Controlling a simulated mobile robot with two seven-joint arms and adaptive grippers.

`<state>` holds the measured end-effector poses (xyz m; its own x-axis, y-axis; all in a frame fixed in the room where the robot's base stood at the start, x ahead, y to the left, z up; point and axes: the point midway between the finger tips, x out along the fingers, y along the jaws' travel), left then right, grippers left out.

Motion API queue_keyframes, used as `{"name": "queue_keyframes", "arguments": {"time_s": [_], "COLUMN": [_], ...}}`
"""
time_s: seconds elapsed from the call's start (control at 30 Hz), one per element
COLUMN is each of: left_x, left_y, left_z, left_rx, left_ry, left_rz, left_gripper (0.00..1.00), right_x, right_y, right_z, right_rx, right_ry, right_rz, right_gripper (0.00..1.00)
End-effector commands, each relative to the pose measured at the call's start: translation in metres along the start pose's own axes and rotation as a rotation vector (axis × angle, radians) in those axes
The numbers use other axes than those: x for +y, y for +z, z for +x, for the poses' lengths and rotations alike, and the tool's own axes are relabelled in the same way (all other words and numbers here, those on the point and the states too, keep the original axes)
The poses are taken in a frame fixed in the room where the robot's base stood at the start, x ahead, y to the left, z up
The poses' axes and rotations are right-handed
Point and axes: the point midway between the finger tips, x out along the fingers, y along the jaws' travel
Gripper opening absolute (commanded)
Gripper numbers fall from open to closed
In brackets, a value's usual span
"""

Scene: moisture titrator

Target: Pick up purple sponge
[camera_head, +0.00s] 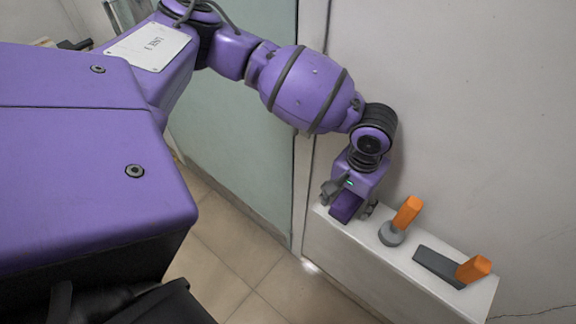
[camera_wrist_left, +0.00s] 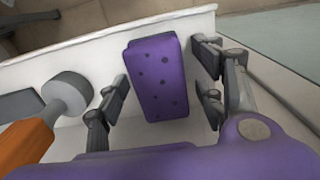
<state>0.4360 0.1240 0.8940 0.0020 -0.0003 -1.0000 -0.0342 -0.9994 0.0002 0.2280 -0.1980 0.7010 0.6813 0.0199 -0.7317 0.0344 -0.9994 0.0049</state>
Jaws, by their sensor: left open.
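The purple sponge (camera_wrist_left: 158,76) is a block with dark spots on its face. In the left wrist view it stands between the two fingers of my left gripper (camera_wrist_left: 158,100), with gaps on both sides. The gripper is open. In the head view the gripper (camera_head: 348,200) points down at the left end of a white ledge, and the sponge (camera_head: 345,207) shows in dark purple between its fingers. The palm hides the sponge's upper part there. My right gripper is in neither view.
On the white ledge (camera_head: 318,232), right of the sponge in the head view, are a round grey tool with an orange handle (camera_head: 407,212) and a flat grey tool with an orange handle (camera_head: 473,269). A wall (camera_head: 480,130) stands behind. Tiled floor (camera_head: 235,250) lies below.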

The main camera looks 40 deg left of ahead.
Motion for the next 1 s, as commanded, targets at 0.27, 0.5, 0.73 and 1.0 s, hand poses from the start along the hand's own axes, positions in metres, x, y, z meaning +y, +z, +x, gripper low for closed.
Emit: {"name": "queue_keyframes", "arguments": {"time_s": [0.27, 0.5, 0.73, 1.0], "left_x": [-0.001, -0.001, 0.000, -0.003], "left_y": [0.002, 0.002, 0.001, 0.001], "left_z": [0.003, 0.002, -0.003, -0.037], "left_rx": [-0.006, -0.005, -0.002, 0.001], "left_ry": [0.000, 0.000, 0.000, -0.001], "left_rz": [-0.002, -0.001, -0.001, -0.001], "left_gripper": [0.36, 0.22, 0.22, 0.22], "right_x": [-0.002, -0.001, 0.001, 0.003], "right_y": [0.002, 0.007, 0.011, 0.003], "right_z": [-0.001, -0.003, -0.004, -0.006], "right_rx": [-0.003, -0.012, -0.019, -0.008], "right_ry": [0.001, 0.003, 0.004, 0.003], "right_rz": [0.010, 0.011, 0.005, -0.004], "right_gripper": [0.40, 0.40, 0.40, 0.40]}}
